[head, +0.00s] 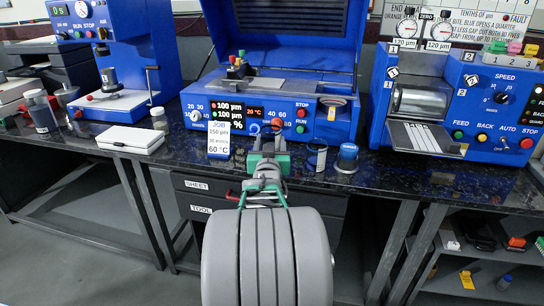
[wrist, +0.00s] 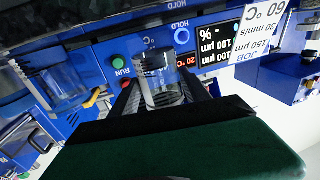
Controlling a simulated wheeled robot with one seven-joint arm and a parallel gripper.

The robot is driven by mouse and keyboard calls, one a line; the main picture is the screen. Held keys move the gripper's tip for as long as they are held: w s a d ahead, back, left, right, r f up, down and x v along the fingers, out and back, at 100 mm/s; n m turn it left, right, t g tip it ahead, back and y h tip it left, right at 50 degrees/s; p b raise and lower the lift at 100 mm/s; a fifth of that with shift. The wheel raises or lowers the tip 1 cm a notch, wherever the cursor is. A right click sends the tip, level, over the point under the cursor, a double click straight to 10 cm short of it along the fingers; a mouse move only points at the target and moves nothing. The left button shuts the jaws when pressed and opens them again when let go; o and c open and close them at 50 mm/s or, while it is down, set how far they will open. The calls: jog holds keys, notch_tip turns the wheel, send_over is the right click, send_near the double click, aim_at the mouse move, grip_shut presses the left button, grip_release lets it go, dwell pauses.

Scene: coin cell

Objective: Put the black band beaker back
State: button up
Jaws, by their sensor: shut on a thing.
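My gripper (head: 268,150) is in front of the middle blue machine, above the front of the dark counter. In the wrist view my gripper (wrist: 162,92) is shut on a clear glass beaker (wrist: 160,76), with its two dark fingers on either side of it. Dark markings show on the beaker's wall, and I take it for the black band beaker. In the head view my gripper mostly hides it. The wrist picture is upside down, with the machine's front panel behind the beaker.
A white box (head: 132,140) and jars (head: 42,112) are further left. Bare counter lies right of the blue-banded beaker.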

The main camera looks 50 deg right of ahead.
jog(key=f, duration=0.1)
jog(key=f+b, duration=0.1)
jog(key=f, duration=0.1)
jog(key=shift+w+d+f+b, duration=0.1)
jog(key=shift+d+f+b, duration=0.15)
jog(key=shift+d+b, duration=0.1)
jog(key=shift+a+f, duration=0.15)
jog(key=shift+f, duration=0.05)
jog(key=shift+w+r, duration=0.1)
jog(key=shift+r, duration=0.05)
jog(key=shift+f, duration=0.25)
jog(key=o, duration=1.4)
jog(key=shift+r, duration=0.1)
jog(key=shift+o, duration=0.2)
